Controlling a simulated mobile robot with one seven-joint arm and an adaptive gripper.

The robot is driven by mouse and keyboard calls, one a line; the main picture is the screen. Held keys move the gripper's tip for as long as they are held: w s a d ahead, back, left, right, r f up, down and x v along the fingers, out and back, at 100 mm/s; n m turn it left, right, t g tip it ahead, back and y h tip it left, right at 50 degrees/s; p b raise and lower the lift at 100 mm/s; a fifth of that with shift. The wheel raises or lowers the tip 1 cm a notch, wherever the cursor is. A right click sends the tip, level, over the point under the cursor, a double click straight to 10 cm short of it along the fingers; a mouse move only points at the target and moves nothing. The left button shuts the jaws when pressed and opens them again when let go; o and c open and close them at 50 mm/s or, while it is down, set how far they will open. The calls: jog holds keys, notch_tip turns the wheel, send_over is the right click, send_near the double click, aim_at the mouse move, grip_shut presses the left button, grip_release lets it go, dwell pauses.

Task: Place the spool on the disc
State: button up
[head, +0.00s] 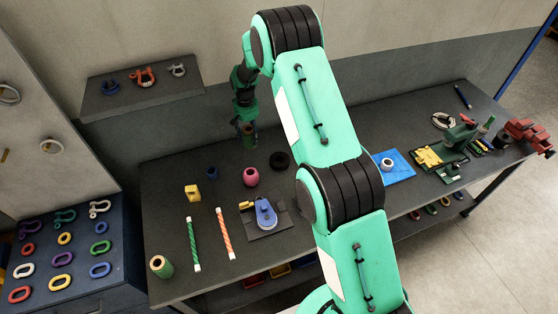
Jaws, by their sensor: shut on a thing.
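My gripper (246,117) points down over the back of the bench, left of the middle. It is shut on a small olive-brown thing (248,131), which looks like the spool but is partly hidden by the fingers. I cannot tell whether it touches the bench top. A black round thing (279,160), perhaps the disc, lies flat on the bench to the right and nearer the front. A green spool-like roll (161,266) with a tan top stands at the bench's front left corner.
Green (193,244) and orange (225,234) striped rods lie in front. A wall shelf (140,90) with shackles is at the back left. My arm hides the bench's middle.

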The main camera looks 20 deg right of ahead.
jog(key=s+d+f+b, duration=0.1)
jog(key=s+d, duration=0.3)
jog(key=s, duration=0.7)
jog(key=s+d+f+b, duration=0.1)
jog(key=s+d, duration=0.4)
jog(key=s, duration=0.6)
jog(key=shift+s+d+m+b, duration=0.3)
jog(key=shift+m+b, duration=0.1)
jog(key=shift+b, duration=0.35)
jog(key=p, duration=0.1)
send_over(280, 159)
jog(key=shift+w+a+f, duration=0.1)
jog(key=shift+f, duration=0.7)
jog(key=shift+f+p, duration=0.4)
jog(key=shift+f, duration=1.35)
jog(key=shift+f, duration=0.15)
